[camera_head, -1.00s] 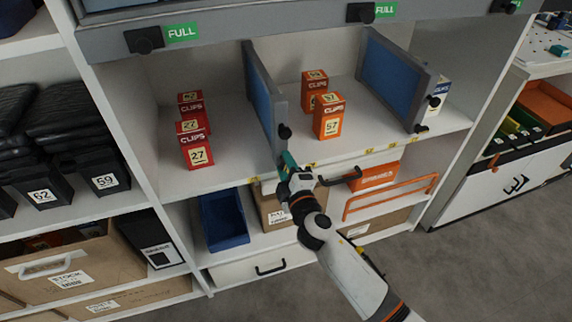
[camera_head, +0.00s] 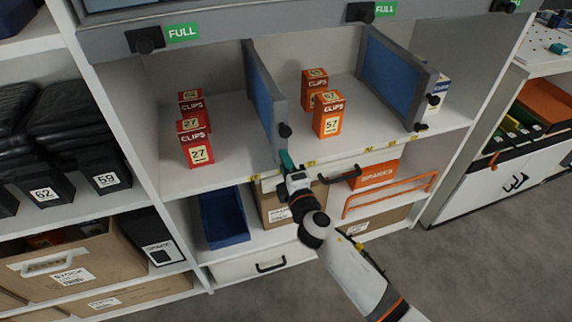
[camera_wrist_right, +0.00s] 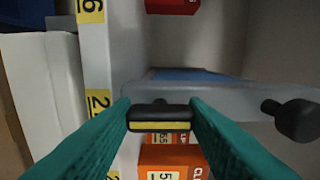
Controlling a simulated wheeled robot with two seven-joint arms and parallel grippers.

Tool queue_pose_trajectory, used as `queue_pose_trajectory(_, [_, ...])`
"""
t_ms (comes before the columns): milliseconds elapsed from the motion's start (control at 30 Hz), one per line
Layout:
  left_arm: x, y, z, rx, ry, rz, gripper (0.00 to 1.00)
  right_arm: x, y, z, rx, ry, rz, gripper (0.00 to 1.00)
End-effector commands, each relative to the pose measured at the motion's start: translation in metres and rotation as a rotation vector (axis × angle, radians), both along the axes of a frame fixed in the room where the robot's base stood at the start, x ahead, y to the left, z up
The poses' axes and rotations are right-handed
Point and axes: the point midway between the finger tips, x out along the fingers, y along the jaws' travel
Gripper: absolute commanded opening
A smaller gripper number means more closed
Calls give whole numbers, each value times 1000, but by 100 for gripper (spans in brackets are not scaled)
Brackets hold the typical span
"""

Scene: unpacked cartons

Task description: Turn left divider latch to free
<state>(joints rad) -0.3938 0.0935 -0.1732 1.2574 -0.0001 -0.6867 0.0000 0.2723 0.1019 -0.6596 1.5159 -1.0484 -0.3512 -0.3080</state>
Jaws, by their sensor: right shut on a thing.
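The left divider (camera_head: 264,100) is a blue panel in a grey frame, standing upright on the shelf, with a black knob (camera_head: 284,130) on its front edge. Its grey edge (camera_wrist_right: 225,97) and the knob (camera_wrist_right: 296,120) also show in the right wrist view. The left divider latch (camera_wrist_right: 160,117), a small black bar with a yellow stripe, lies between the teal fingertips. My right gripper (camera_head: 287,160) is shut on this latch at the divider's front foot. In the head view the fingers hide the latch. My left gripper is not in view.
Red clip boxes (camera_head: 195,143) stand left of the divider and orange ones (camera_head: 328,115) stand right of it. The right divider (camera_head: 393,80) has its own black latch (camera_head: 421,127). A blue bin (camera_head: 222,218) and an orange rail (camera_head: 390,195) are below.

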Motion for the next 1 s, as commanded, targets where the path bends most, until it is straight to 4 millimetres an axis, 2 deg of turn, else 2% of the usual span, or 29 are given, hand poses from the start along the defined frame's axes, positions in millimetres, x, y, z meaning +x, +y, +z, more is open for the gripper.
queue_pose_trajectory(67, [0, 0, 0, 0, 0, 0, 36, 0, 0, -2, -5, 2, 0, 17])
queue_pose_trajectory(100, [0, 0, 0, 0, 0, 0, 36, 0, 0, -2, -5, 2, 0, 46])
queue_pose_trajectory(200, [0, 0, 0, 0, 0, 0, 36, 0, 0, -2, -4, 2, 0, 62])
queue_pose_trajectory(767, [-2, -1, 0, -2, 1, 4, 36, -1, 0, -4, 2, 7, 0, 62])
queue_pose_trajectory(867, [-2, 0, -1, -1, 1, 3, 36, -1, 0, -4, 38, 19, 0, 62])
queue_pose_trajectory(1000, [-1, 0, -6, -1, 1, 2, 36, -1, 1, -5, 186, 67, 2, 62])
